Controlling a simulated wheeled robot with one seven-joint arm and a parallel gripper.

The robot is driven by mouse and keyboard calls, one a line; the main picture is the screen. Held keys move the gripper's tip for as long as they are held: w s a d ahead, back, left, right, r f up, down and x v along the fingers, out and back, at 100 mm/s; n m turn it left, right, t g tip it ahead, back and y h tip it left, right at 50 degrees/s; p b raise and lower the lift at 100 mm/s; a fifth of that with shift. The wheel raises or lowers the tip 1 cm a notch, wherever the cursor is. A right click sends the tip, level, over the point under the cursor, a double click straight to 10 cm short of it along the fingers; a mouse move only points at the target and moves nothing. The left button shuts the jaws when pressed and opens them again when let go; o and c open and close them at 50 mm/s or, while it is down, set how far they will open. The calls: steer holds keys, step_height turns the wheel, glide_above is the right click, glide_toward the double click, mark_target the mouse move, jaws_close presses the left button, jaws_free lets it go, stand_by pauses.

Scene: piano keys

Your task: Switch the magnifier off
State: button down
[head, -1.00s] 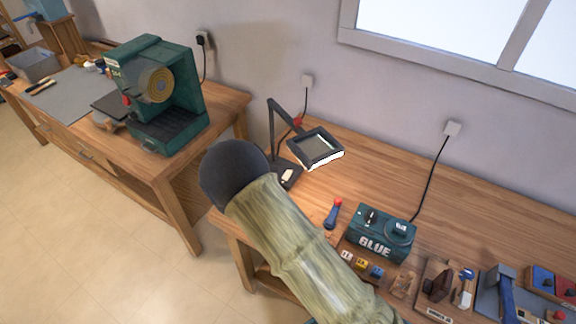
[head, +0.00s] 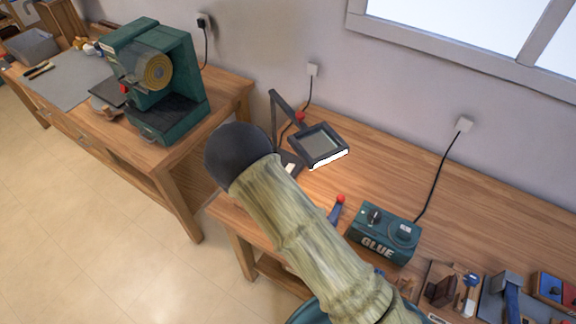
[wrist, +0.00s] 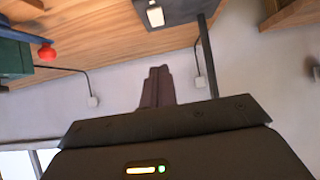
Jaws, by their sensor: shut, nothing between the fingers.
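The magnifier (head: 318,146) stands at the left end of the right-hand bench, with a dark square frame on a jointed arm. The strip along its front edge glows white. Its dark base (head: 292,160) is partly hidden behind my arm in the head view. In the wrist view the base (wrist: 178,14) is at the top, with a pale switch (wrist: 155,15) on it and the dark post (wrist: 207,55) rising from it. My gripper (wrist: 158,72) is shut and empty, apart from the base and switch. My arm hides the gripper in the head view.
A green glue box (head: 384,233) and a red-tipped blue tool (head: 338,207) lie right of the magnifier. Several tools fill the bench's right end. A green machine (head: 155,80) stands on the left bench. The bench behind the glue box is clear.

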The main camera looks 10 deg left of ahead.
steer(key=p, duration=0.3)
glide_toward(290, 163)
steer(key=w+d, duration=0.1)
steer(key=w+d+r, duration=0.1)
steer(key=w, duration=0.1)
steer(key=shift+w+d, duration=0.25)
steer(key=shift+d, duration=0.05)
steer(key=shift+w+f, duration=0.2)
steer(key=shift+f, duration=0.8)
steer(key=shift+w+f+p, duration=0.2)
steer(key=shift+f+p, duration=0.4)
steer(key=shift+f, duration=0.55)
steer(key=shift+d+f, duration=0.1)
steer(key=shift+f+g+b, duration=0.2)
steer(key=shift+g+b, duration=0.1)
steer(key=shift+b, duration=0.2)
steer(key=shift+w+d, duration=0.1)
steer(key=shift+w+d+r+b, duration=0.15)
steer(key=shift+w+r+b, duration=0.15)
steer(key=shift+w, duration=0.3)
